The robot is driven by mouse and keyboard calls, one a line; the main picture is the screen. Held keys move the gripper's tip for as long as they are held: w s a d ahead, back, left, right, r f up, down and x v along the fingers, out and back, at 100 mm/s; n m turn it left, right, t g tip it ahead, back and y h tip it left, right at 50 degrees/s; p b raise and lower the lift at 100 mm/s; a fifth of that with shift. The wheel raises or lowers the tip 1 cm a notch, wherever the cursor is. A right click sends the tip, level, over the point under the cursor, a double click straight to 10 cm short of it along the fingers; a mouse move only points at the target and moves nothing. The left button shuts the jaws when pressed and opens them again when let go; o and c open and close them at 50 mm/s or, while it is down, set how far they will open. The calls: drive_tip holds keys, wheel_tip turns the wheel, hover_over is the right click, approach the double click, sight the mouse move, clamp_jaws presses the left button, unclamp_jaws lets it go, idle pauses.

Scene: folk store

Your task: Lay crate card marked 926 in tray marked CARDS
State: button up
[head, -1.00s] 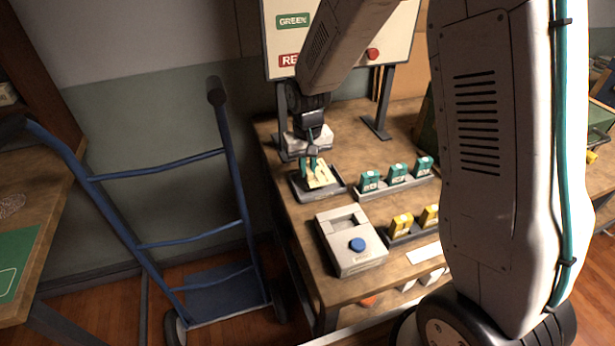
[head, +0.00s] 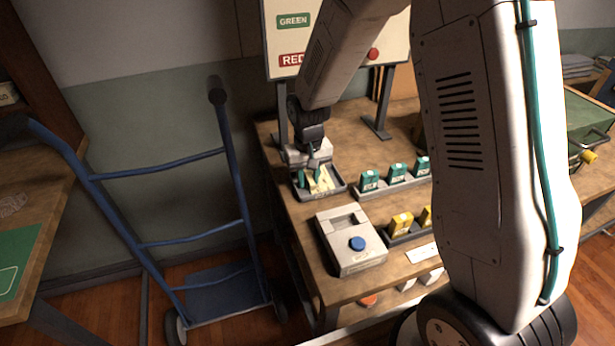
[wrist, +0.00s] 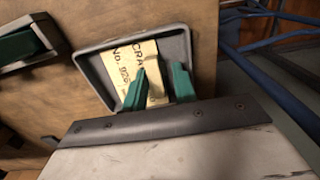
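The cream crate card (wrist: 122,66) lies in a shallow grey tray (wrist: 186,36) at the far left corner of the bench. In the wrist view it reads "CRATE" in part and "No. 926". The card is askew to the tray's sides. My gripper (wrist: 160,68) has its green fingers down over the card, on either side of its pale raised part, with a narrow gap showing beside the right finger. In the head view my gripper (head: 313,176) is low over the tray (head: 338,190), and the card (head: 320,182) is partly hidden. No tray label is readable.
A rack of green cards (head: 397,174) stands right of the tray, with yellow cards (head: 402,223) nearer. A grey box with a blue button (head: 357,243) stands in front. A board with GREEN and RED signs (head: 330,30) rises behind. A blue hand truck (head: 150,241) stands left.

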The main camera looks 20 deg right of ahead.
sight(308, 178)
wheel_tip(308, 178, up, 11)
drive_tip(key=s+d+r, duration=0.3)
drive_tip(key=s+r, duration=0.8)
drive_tip(key=s, duration=0.1)
drive_tip(key=s+d+r, duration=0.1)
drive_tip(key=s, duration=0.8)
drive_tip(key=s+d+r+t, duration=0.1)
drive_tip(key=s+r, duration=0.1)
drive_tip(key=s, duration=0.7)
drive_tip(key=shift+d+r, duration=0.3)
